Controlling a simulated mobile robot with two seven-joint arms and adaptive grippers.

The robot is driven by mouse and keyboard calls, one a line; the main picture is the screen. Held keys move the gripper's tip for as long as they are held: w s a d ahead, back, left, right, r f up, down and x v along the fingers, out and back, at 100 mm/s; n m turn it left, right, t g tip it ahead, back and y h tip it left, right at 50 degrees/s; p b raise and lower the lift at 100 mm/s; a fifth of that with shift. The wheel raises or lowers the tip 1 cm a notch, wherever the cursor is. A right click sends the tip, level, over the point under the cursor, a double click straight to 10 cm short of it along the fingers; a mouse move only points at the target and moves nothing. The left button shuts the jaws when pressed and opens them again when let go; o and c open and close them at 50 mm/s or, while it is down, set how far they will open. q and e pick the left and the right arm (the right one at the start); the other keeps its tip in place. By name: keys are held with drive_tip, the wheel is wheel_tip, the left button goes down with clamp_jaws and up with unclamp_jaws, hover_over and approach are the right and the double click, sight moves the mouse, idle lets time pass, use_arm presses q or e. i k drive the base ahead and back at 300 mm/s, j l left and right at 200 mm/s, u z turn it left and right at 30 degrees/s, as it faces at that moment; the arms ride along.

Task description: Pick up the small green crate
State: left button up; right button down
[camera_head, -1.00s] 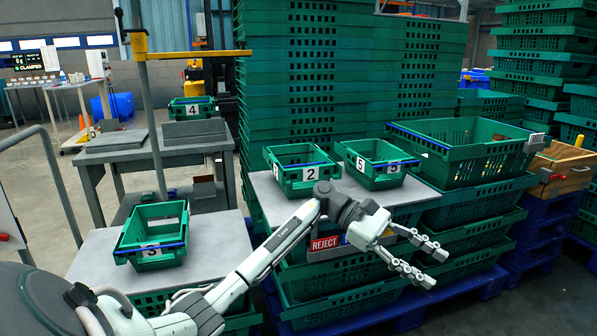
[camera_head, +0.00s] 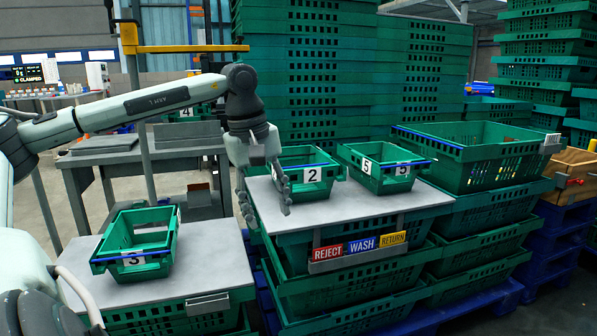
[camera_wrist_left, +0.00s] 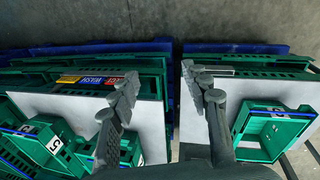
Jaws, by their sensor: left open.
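Several small green crates with number labels show. Crate 2 (camera_head: 310,158) and crate 5 (camera_head: 382,170) stand side by side on a grey board; crate 2's left part is hidden behind my gripper. Crate 3 (camera_head: 138,240) stands on a separate grey board at the left, also in the left wrist view (camera_wrist_left: 270,130). Crate 4 (camera_head: 186,115) is mostly hidden behind my arm. My left gripper (camera_head: 265,200) points down, open and empty, in front of crate 2's left side and right of crate 3. In the left wrist view its fingers (camera_wrist_left: 160,82) are spread over the gap between the boards.
Large green crates (camera_head: 470,150) stand at the right, with tall green stacks behind. REJECT, WASH and RETURN labels (camera_head: 361,244) mark the front of the crate stack under crates 2 and 5. A yellow-topped post (camera_head: 140,110) rises behind crate 3.

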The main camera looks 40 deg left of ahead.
sight(299, 173)
drive_tip(key=i+j, duration=0.3)
drive_tip(key=j, duration=0.15)
drive_tip(key=i+j, duration=0.3)
drive_tip(key=j, duration=0.2)
drive_tip(key=i+j, duration=0.3)
drive_tip(key=j, duration=0.15)
